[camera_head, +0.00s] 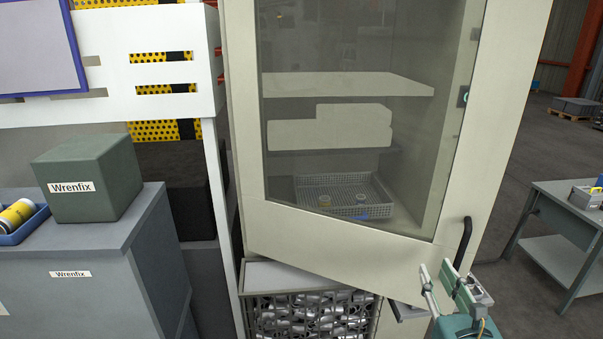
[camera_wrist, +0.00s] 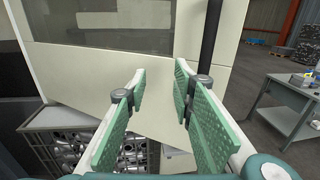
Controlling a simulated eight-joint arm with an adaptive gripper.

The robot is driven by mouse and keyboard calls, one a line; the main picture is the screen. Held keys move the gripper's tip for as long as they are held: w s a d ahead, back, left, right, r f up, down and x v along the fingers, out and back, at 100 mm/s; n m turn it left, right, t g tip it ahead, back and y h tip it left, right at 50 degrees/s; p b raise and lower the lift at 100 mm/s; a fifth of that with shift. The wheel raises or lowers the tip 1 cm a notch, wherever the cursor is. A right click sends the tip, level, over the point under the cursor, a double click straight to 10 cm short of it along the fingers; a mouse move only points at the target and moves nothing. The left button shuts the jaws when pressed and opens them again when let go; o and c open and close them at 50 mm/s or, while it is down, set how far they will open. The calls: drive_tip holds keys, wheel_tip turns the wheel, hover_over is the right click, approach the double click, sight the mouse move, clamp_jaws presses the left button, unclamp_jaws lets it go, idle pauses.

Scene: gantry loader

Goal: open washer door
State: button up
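The washer door (camera_head: 345,245) is a tall cream panel with a large window. A black upright bar handle (camera_head: 463,243) sits near its lower right edge. The handle also shows in the wrist view (camera_wrist: 210,45), beyond and to the right of the fingertips. My gripper (camera_head: 437,271) is at the door's lower right, just below and left of the handle. In the wrist view my gripper (camera_wrist: 160,72) is open, with nothing between its green pads and the cream panel beyond. The handle's lower end is hidden behind the right finger there. I cannot tell whether the door is ajar.
A wire basket (camera_head: 312,314) of metal parts stands below the door. A grey table (camera_head: 565,205) is at right, with open floor (camera_head: 520,125) behind it. A grey cabinet (camera_head: 85,270) with a green box (camera_head: 88,178) is at left. A mesh tray (camera_head: 345,195) shows through the window.

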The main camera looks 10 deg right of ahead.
sight(436, 238)
drive_tip(key=w+m+h, duration=0.1)
drive_tip(key=w+h, duration=0.1)
drive_tip(key=w+r+m+g+h, duration=0.1)
drive_tip(key=w+m+h, duration=0.1)
drive_tip(key=w+d+r+m+g+h, duration=0.1)
drive_tip(key=w+h, duration=0.1)
drive_tip(key=shift+w+d+r+m, duration=0.1)
drive_tip(key=shift+m, duration=0.3)
drive_tip(key=shift+w+r+m+g+h+p, duration=0.3)
drive_tip(key=shift+m+g+h+p, duration=0.1)
drive_tip(key=shift+m+h, duration=0.15)
drive_tip(key=shift+r+m+g+h, duration=0.25)
drive_tip(key=shift+m+g+h, duration=0.1)
drive_tip(key=shift+h, duration=0.2)
drive_tip(key=shift+s+m+g+h, duration=0.25)
drive_tip(key=shift+m+g+h, duration=0.3)
drive_tip(key=shift+h, duration=0.15)
drive_tip(key=s+a+m+g+h+b, duration=0.1)
drive_tip(key=s+m+g+h+b, duration=0.1)
drive_tip(key=s+m+g+h, duration=0.2)
drive_tip(key=shift+s+r+g, duration=0.35)
drive_tip(key=shift+s+g, duration=0.45)
drive_tip(key=shift+s, duration=0.55)
